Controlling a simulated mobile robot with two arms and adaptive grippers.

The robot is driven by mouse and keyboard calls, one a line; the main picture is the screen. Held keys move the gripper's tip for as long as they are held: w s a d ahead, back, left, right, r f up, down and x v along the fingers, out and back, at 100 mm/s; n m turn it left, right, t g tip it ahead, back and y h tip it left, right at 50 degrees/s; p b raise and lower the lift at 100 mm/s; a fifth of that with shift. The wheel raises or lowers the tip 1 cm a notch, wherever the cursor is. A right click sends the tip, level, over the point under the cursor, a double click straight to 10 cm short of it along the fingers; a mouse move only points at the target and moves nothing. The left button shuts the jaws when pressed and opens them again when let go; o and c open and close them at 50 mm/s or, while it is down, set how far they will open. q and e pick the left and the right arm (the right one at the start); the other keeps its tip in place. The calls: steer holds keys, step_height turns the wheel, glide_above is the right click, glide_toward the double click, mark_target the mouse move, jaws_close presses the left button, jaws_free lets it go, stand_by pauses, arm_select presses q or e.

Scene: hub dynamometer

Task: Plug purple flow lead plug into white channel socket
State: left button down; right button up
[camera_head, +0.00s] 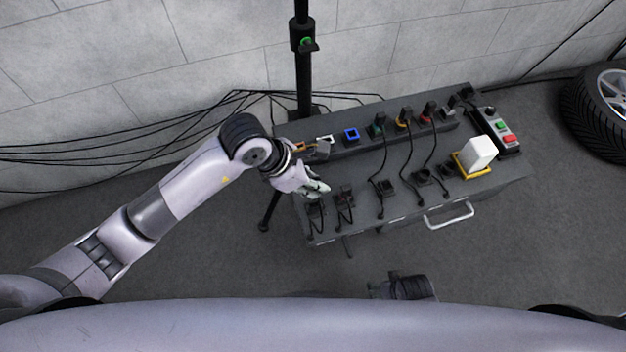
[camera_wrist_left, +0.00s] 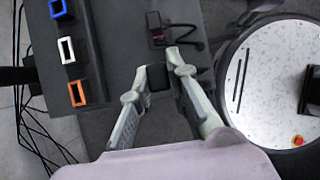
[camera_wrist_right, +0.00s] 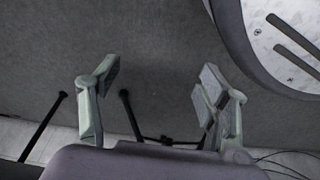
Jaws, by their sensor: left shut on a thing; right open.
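The white channel socket (camera_head: 325,139) is an empty white-rimmed frame on the raised back strip of the bench. It also shows in the left wrist view (camera_wrist_left: 66,50) between the blue and orange sockets. My left gripper (camera_head: 319,188) is low over the bench's front left. In the left wrist view its fingers (camera_wrist_left: 158,66) are closed on a dark plug (camera_wrist_left: 158,78), mostly hidden between them. No purple shows on this plug, so I cannot tell its colour. My right gripper (camera_wrist_right: 158,75) is open and empty above the floor.
Blue (camera_head: 351,134) and orange (camera_wrist_left: 78,94) sockets flank the white one. Several plugged leads run along the strip further right. A dark plug with a cable (camera_head: 345,196) sits right of my left gripper. A white block (camera_head: 481,152) stands on the bench's right. A black pole (camera_head: 302,70) rises behind.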

arm_select(q)
steer(key=shift+w, duration=0.1)
arm_select(e)
steer(key=shift+s+f, duration=0.1)
steer(key=shift+s, duration=0.05)
arm_select(q)
steer(key=shift+w+a, duration=0.15)
steer(key=shift+w, duration=0.2)
steer(key=w+a+b, duration=0.2)
steer(key=w, duration=0.4)
steer(key=shift+w+b, duration=0.25)
steer(key=shift+b, duration=0.15)
arm_select(e)
steer(key=w+r, duration=0.3)
steer(key=r, duration=0.6)
steer(key=shift+a, duration=0.15)
steer(key=shift+f, duration=0.1)
